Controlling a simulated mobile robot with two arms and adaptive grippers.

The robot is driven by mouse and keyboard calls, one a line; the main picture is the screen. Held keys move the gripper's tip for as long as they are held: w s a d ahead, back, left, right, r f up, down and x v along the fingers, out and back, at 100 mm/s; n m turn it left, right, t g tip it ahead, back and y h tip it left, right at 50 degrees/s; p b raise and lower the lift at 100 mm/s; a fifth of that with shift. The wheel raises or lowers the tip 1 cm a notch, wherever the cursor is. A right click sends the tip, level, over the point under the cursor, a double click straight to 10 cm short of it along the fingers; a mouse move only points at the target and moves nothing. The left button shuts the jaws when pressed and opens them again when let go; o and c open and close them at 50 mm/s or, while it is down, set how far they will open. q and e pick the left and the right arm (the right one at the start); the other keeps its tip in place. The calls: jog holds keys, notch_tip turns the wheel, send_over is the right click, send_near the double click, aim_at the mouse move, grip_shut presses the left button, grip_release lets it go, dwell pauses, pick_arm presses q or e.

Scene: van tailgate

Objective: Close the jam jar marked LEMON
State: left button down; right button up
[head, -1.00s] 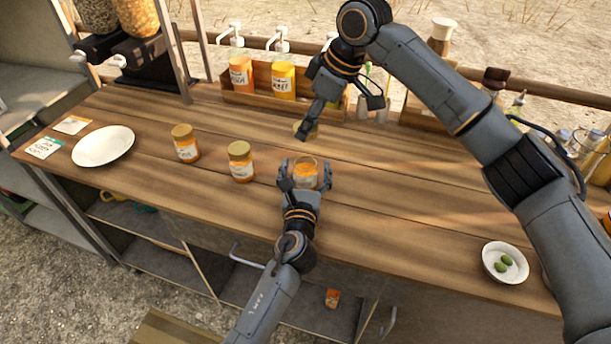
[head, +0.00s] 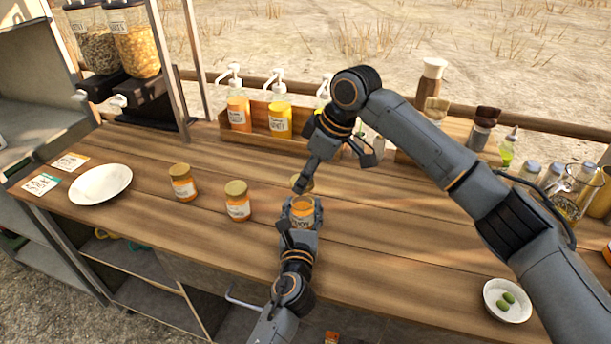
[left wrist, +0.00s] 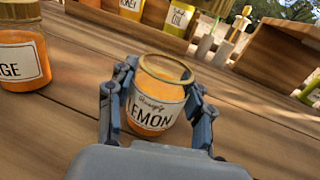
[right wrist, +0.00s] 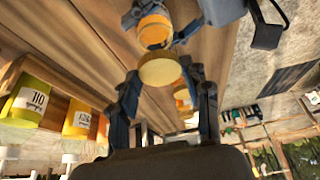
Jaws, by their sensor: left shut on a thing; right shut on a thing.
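The LEMON jar (left wrist: 150,105) is an open glass jar of orange jam with a white label, upright on the counter. My left gripper (head: 300,220) is shut on it, one finger on each side; its label shows in the left wrist view. My right gripper (right wrist: 160,75) is shut on a round gold lid (right wrist: 160,68). In the head view the lid (head: 302,183) is held just beyond and above the jar's mouth, apart from it. The lid is out of the left wrist view.
Two lidded jam jars (head: 237,201) (head: 182,183) stand left of the LEMON jar. A white plate (head: 101,184) lies farther left. A wooden rack (head: 256,118) with bottles is behind. A bowl of olives (head: 507,301) stands at right. The counter between is clear.

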aim_at(303, 212)
jog(key=shift+f, duration=0.7)
jog(key=shift+f, duration=0.1)
jog(key=shift+f, duration=0.8)
jog(key=shift+f, duration=0.55)
